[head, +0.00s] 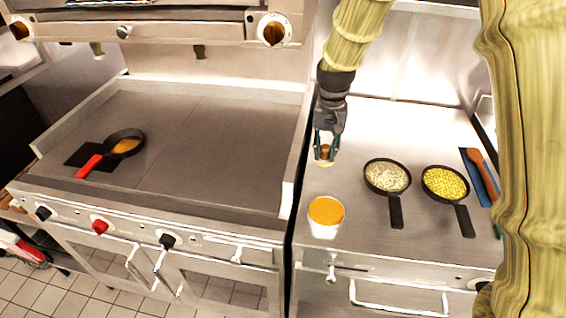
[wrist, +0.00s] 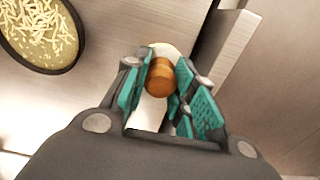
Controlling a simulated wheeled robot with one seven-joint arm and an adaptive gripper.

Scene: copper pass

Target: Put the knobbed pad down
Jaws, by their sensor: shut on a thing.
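My gripper (head: 325,146) is above the left part of the right-hand steel counter, in the head view. It is shut on the brown knob of the knobbed pad (head: 324,162). In the wrist view the round brown knob (wrist: 159,78) sits between the teal fingers of my gripper (wrist: 160,88). A pale edge of the pad (wrist: 165,49) shows behind the knob. Most of the pad is hidden by the fingers, and I cannot tell whether it touches the counter.
A white pot with orange contents (head: 326,212) stands in front of my gripper. Two dark pans (head: 387,176) (head: 445,184) and a wooden spoon on a blue cloth (head: 468,160) are to the right. A red-handled pan (head: 124,146) sits on the left griddle (head: 200,150), which is mostly clear.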

